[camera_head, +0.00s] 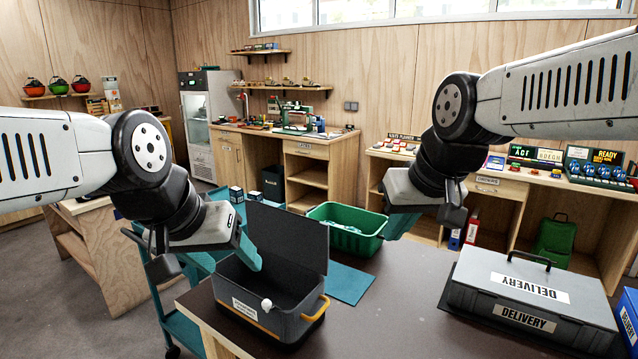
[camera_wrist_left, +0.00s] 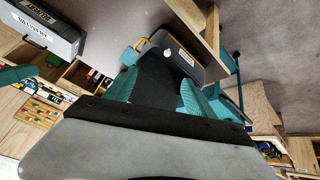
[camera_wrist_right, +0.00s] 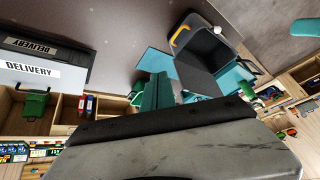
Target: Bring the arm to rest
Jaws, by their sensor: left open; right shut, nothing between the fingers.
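My left gripper (camera_head: 248,255) hangs over the left side of the open dark grey box, and only one teal finger shows clearly in the head view. In the left wrist view (camera_wrist_left: 158,90) its two fingers are spread apart with nothing held. My right gripper (camera_head: 400,225) is above the table, right of the green crate in the picture. In the right wrist view (camera_wrist_right: 157,92) its fingers are together and empty. Both arms are bent, with their hands pointing down.
The dark grey box (camera_head: 243,287) stands on the brown table (camera_head: 405,290) with its lid raised. A green crate (camera_head: 353,240) is behind it, beside a teal mat (camera_head: 345,284). A closed grey DELIVERY case (camera_head: 525,297) lies at right. The table's front middle is clear.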

